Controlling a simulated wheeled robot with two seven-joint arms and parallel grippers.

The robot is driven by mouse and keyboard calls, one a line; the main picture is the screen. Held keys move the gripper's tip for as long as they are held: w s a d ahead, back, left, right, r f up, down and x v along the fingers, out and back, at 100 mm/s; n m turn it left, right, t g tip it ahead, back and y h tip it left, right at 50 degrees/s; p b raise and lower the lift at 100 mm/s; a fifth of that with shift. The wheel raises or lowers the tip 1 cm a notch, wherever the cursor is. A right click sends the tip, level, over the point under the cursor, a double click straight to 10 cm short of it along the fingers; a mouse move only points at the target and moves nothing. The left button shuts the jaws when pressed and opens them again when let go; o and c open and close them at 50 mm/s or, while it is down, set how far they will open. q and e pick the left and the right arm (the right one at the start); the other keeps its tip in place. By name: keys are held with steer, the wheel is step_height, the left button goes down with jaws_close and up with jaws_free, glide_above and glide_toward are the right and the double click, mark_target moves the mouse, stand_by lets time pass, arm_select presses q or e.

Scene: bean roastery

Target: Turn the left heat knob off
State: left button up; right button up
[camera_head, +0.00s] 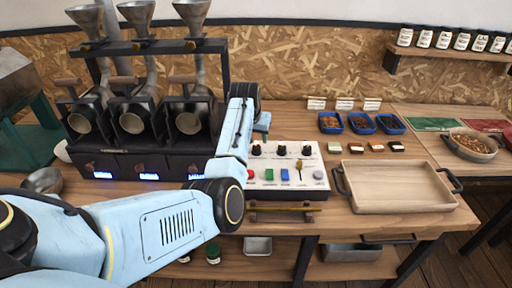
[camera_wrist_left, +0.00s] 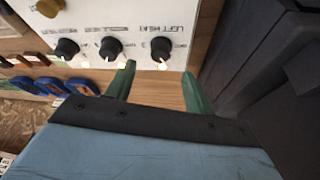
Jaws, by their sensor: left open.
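The white control panel (camera_head: 290,163) lies on the wooden bench and has three black knobs in a row along its back. The left heat knob (camera_head: 256,150) is the leftmost. In the left wrist view, upside down, the left heat knob (camera_wrist_left: 161,49) sits under the label "LEFT HEAT". A small bright spot shows at its edge. My left gripper (camera_wrist_left: 158,72) is open, its two green fingers apart and empty, with the knob just beyond the gap between the tips. In the head view my left gripper (camera_head: 263,126) is mostly hidden by its arm. My right gripper is out of view.
The middle knob (camera_wrist_left: 110,48) is close beside. A slider (camera_head: 299,167) and coloured buttons sit lower on the panel. The black roaster (camera_head: 140,165) stands left, a wooden tray (camera_head: 395,188) right, and blue bowls (camera_head: 360,123) behind.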

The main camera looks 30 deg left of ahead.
mark_target(256, 147)
arm_select(q)
steer(key=shift+b+x, duration=0.8)
steer(key=shift+x, duration=2.3)
steer(key=c, duration=1)
